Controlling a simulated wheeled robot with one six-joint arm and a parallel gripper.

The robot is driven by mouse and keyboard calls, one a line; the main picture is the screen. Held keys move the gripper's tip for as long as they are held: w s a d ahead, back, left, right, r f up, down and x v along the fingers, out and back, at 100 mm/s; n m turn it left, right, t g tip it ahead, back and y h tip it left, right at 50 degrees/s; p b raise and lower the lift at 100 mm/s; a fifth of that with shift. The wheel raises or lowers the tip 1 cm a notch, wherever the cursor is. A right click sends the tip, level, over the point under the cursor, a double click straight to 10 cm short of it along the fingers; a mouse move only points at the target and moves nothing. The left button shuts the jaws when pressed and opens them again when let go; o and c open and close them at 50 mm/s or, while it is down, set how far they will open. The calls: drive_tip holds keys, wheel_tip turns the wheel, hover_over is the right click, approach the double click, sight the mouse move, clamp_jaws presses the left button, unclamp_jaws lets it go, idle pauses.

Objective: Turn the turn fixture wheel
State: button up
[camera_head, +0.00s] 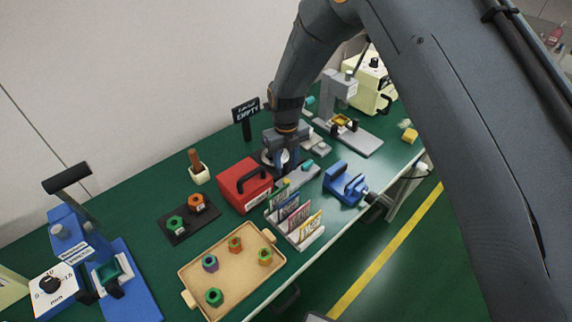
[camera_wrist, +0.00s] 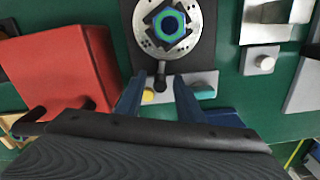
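The turn fixture wheel (camera_wrist: 190,40) is a round silver disc at the top centre of the wrist view. A blue-and-green hex part (camera_wrist: 168,24) sits in its middle on a dark holder. A black handle peg (camera_wrist: 161,72) sticks out from the wheel's near edge. My gripper (camera_wrist: 159,85) is open, with one blue finger to either side of the peg's near end. I cannot tell whether the fingers touch the peg. In the head view, my gripper (camera_head: 287,152) is over the fixture and my wrist hides most of the wheel.
A red box (camera_wrist: 62,62) with a black handle stands close at left. A grey plate with a yellow button (camera_wrist: 148,96) and a teal button (camera_wrist: 203,91) lies below the wheel. A blue vise (camera_head: 345,184) and a card rack (camera_head: 298,232) stand nearer the table's front edge.

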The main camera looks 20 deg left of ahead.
drive_tip(key=shift+r, duration=3.9)
